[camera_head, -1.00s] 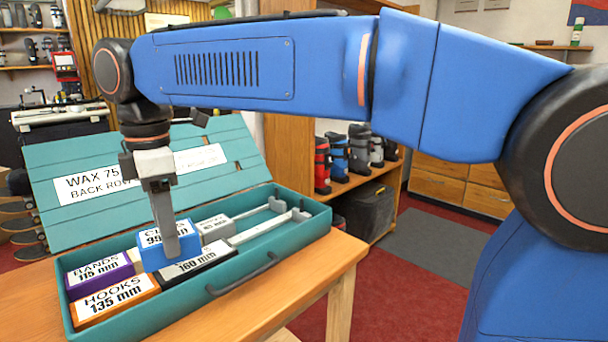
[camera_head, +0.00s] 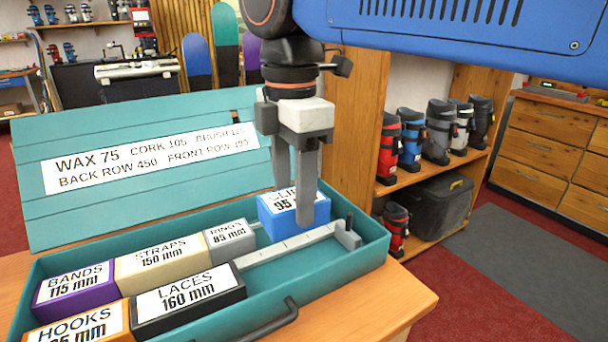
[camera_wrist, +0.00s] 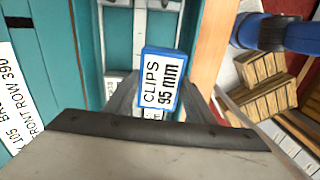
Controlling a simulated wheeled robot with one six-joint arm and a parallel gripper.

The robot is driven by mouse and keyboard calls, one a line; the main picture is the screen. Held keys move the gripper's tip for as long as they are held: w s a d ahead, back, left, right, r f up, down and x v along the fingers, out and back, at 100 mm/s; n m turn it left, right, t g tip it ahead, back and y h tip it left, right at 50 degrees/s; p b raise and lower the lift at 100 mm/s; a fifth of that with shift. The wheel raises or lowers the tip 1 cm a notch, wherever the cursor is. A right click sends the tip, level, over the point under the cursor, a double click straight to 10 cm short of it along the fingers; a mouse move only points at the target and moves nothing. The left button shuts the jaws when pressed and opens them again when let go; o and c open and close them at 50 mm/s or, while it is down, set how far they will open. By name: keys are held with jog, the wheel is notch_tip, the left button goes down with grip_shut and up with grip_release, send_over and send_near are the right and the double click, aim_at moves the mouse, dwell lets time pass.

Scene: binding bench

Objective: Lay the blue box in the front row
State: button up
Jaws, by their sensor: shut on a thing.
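The blue box (camera_head: 278,222), labelled CLIPS 95 mm, is between the fingers of my gripper (camera_head: 298,205), which is shut on it. It is over the right part of the teal case, right of the grey RINGS box. I cannot tell whether it touches the case. In the wrist view the blue box (camera_wrist: 162,80) sits label up between the fingers. In the front row, the orange HOOKS box (camera_head: 85,328) and black LACES box (camera_head: 188,303) lie at the left. Right of LACES is an open stretch beside a pale rail (camera_head: 290,246) with a grey end stop (camera_head: 348,235).
The back row holds the purple BANDS box (camera_head: 76,291), the tan STRAPS box (camera_head: 160,264) and the grey RINGS box (camera_head: 231,238). The teal case (camera_head: 378,238) has its labelled lid (camera_head: 130,212) open behind. A handle (camera_head: 268,325) projects from its front.

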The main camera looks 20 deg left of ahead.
jog(key=shift+a, duration=0.3)
jog(key=shift+f+n, duration=0.15)
jog(key=shift+n, duration=0.15)
send_over(291, 270)
jog(key=shift+f, duration=5)
jog(key=shift+f, duration=0.2)
jog(key=o, duration=1.2)
